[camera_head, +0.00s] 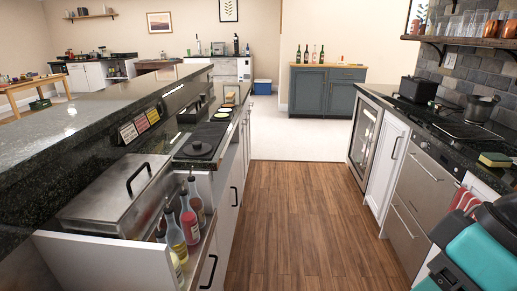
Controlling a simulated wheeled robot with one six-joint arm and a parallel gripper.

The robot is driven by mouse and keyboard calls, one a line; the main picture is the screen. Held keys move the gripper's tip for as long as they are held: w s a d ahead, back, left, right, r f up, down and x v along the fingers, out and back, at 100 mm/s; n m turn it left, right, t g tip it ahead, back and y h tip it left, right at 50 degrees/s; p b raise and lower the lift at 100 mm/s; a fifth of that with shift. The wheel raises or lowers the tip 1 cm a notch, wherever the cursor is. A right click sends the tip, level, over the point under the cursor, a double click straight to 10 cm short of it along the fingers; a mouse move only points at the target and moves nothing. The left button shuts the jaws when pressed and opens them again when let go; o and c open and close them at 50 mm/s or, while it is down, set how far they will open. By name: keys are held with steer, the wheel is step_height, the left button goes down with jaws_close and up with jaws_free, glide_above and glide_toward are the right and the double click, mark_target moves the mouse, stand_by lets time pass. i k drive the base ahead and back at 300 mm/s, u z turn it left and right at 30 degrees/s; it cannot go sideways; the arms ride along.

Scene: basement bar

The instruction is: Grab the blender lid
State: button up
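I cannot make out a blender or a blender lid for certain. A round black lid-like disc with a knob (197,148) lies on the lower left counter, but I cannot tell what it belongs to. Dark small items stand on the far counter, too small to identify. Teal and black parts at the lower right look like my own arm, close to the camera. My gripper's fingertips do not show, so its state is hidden.
A wood-floor aisle (300,215) runs clear between the counters. At left are a steel lidded bin (120,195) and several bottles (189,220). The right counter holds a black box (418,90), a grey pot (480,108) and a sponge (495,159). A blue-grey cabinet (325,92) stands beyond.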

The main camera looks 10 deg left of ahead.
mark_target(197, 149)
steer(key=z, duration=0.4)
steer(key=i, duration=0.55)
steer(key=u, duration=0.45)
steer(key=i, duration=1.65)
steer(key=u, duration=1.25)
steer(key=i, duration=0.65)
steer(key=u, duration=0.35)
